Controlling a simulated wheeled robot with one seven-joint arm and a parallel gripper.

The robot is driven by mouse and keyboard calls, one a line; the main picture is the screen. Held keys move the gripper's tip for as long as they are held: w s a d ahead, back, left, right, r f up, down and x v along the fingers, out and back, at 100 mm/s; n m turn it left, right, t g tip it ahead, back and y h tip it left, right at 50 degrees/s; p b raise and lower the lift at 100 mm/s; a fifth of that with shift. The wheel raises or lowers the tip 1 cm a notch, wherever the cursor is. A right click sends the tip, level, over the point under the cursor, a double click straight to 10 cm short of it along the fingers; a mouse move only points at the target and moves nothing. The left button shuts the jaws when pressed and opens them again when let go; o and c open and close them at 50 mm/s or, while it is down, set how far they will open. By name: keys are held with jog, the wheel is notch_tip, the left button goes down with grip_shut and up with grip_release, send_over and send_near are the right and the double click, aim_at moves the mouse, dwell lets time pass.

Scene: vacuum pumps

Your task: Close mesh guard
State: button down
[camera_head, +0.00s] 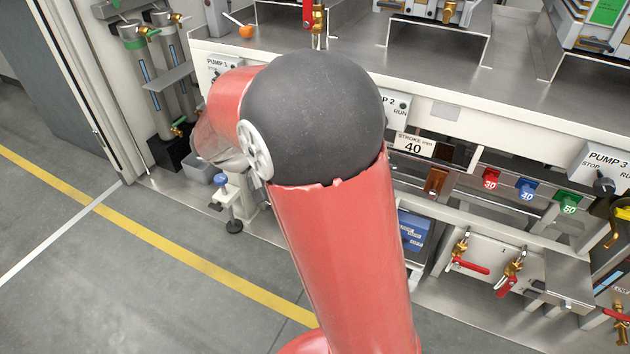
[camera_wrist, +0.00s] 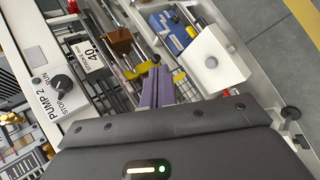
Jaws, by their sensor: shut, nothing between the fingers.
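My gripper (camera_wrist: 157,66) shows in the wrist view as two purple-grey fingers, shut together with nothing between them. Its tips are over the metal rods and bars of the pump bench, beside a small yellow part (camera_wrist: 138,71). I cannot tell whether they touch it. In the head view my red and black arm covers the middle of the bench and hides my gripper. The PUMP 2 panel (camera_wrist: 48,98) with its black knob lies left of the fingers in the wrist view.
A brown block (camera_wrist: 118,41), a blue box (camera_wrist: 168,24) and a white plate (camera_wrist: 212,60) lie around the fingers. In the head view, red-handled valves (camera_head: 468,264) and the PUMP 3 panel (camera_head: 603,172) are at right. The floor (camera_head: 110,280) at left is clear.

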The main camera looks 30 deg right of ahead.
jog(key=w+a+f+n+t+h+b, duration=0.1)
jog(key=w+a+f+t+h+b, duration=0.3)
jog(key=w+f+h, duration=0.55)
jog(key=d+g+y, duration=0.1)
jog(key=d, duration=1.1)
jog(key=shift+w+f, duration=0.15)
jog(key=shift+f, duration=0.15)
jog(key=shift+d, duration=0.1)
